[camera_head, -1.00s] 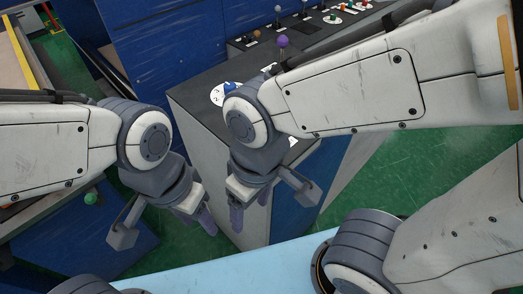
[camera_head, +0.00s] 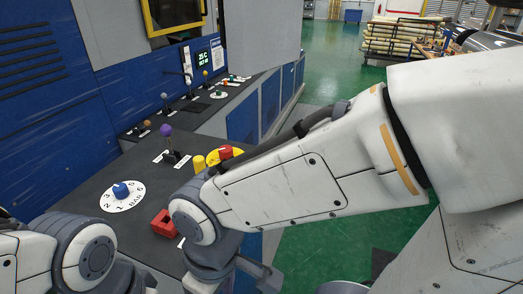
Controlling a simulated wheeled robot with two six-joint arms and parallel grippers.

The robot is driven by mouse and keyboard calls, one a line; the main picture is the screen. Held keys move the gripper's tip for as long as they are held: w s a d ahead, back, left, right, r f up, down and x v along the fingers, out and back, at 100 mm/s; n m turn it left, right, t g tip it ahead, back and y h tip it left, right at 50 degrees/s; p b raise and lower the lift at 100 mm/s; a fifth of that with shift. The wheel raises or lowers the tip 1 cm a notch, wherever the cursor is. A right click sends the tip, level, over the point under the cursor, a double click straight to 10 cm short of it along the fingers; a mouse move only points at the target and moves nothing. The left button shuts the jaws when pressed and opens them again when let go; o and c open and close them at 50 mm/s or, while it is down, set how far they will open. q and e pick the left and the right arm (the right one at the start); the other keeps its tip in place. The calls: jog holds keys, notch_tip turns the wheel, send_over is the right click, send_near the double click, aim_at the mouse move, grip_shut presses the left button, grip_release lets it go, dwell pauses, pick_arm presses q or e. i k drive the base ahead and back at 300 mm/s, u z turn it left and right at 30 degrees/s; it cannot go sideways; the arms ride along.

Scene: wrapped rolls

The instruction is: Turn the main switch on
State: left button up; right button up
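A red knob (camera_head: 226,152) on a yellow plate sits on the dark console top, just beyond my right forearm, which hides part of it. It looks like the main switch, but its on or off position cannot be told. A red block-like part (camera_head: 163,223) lies nearer, left of my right wrist. A blue knob (camera_head: 121,190) sits on a white numbered dial. My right wrist is over the console's near edge and my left wrist is at the bottom left; the fingers of both grippers are outside the frame.
A purple-ball lever (camera_head: 166,131) stands behind the dial, with more levers along the console (camera_head: 78,199) farther back. A grey panel (camera_head: 262,35) hangs over the far console. Green floor (camera_head: 330,250) is open to the right.

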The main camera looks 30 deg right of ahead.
aim_at(224, 151)
jog(key=z, duration=1)
jog(key=k, duration=1.25)
jog(key=u, duration=0.15)
jog(key=i, duration=0.5)
jog(key=u, duration=0.75)
jog(key=i, duration=1.15)
jog(key=z, duration=0.35)
